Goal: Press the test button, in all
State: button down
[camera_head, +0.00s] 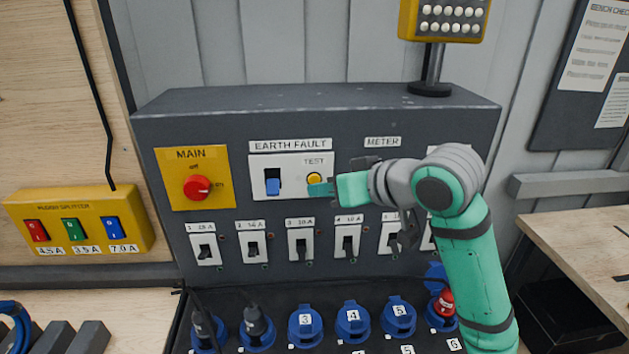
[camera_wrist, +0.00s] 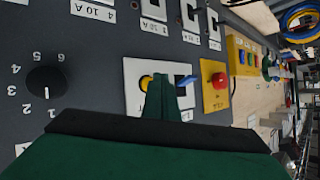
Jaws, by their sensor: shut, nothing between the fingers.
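The yellow round test button (camera_head: 315,179) sits under the word TEST on the white earth fault plate (camera_head: 290,190), right of a blue switch (camera_head: 272,184). My gripper (camera_head: 320,190) is shut and empty, its tip at the lower edge of the button. I cannot tell whether it touches the button. In the wrist view the button (camera_wrist: 146,82) shows partly behind the narrow shut fingers (camera_wrist: 162,98), which hide the rest of it.
Left of the plate is a red main knob (camera_head: 197,187) on a yellow plate. Below runs a row of black breaker switches (camera_head: 301,244), then blue sockets (camera_head: 306,326). A numbered dial (camera_wrist: 46,83) shows in the wrist view. My arm hides part of the panel's right side.

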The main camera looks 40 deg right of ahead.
jog(key=shift+s+a, duration=0.1)
jog(key=shift+s+a, duration=0.4)
jog(key=shift+s, duration=0.3)
jog(key=shift+s+a, duration=0.4)
jog(key=shift+s, duration=0.25)
jog(key=shift+s+a, duration=0.4)
jog(key=shift+s, duration=0.3)
jog(key=shift+w, duration=0.1)
